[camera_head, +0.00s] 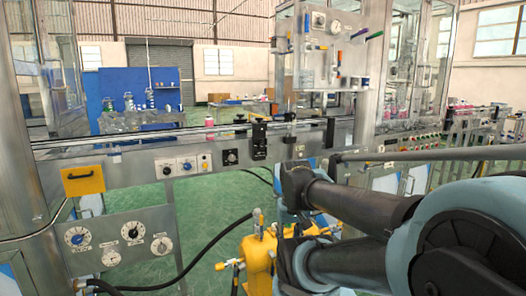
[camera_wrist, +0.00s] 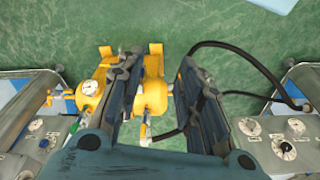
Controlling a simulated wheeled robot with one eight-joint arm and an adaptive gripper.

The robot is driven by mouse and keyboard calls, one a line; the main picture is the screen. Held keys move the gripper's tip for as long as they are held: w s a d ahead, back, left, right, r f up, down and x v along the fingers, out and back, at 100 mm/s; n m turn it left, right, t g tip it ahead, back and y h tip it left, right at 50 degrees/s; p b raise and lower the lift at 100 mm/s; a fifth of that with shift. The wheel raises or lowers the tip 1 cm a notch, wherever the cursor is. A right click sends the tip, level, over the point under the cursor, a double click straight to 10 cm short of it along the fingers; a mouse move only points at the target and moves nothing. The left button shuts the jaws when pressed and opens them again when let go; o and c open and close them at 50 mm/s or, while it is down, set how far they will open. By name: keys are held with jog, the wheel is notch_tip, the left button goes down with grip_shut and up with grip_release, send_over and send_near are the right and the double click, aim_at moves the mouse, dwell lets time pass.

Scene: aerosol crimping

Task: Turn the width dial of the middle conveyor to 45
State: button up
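The conveyor (camera_head: 130,144) crosses the middle of the head view. In the head view I cannot clearly make out the gripper.
A yellow machine (camera_head: 258,262) with hoses stands on the floor in front of the conveyor. A steel panel with several round dials (camera_head: 78,237) is at the lower left. A hanging control box (camera_head: 331,48) is above the conveyor.

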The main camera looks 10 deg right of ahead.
jog(key=shift+o, duration=2.1)
jog(key=shift+s+r, duration=0.25)
jog(key=w+a+r+t+y, duration=0.2)
jog(key=w+r, duration=0.1)
jog(key=w, duration=0.5)
jog(key=w+a+r+n+t+y, duration=0.1)
jog(key=w+a+r+t+y, duration=0.15)
jog(key=w, duration=0.55)
jog(key=w+a+r+t+y, duration=0.2)
jog(key=w+a+r, duration=0.1)
jog(key=w, duration=0.5)
jog(key=m+t, duration=0.3)
jog(key=t, duration=0.6)
send_near(263, 148)
jog(key=shift+g+h, duration=0.25)
jog(key=shift+h, duration=0.2)
jog(key=x, duration=0.5)
jog(key=r+x, duration=0.1)
jog(key=x, duration=0.2)
jog(key=shift+w+a, duration=0.15)
jog(key=shift+a, duration=0.25)
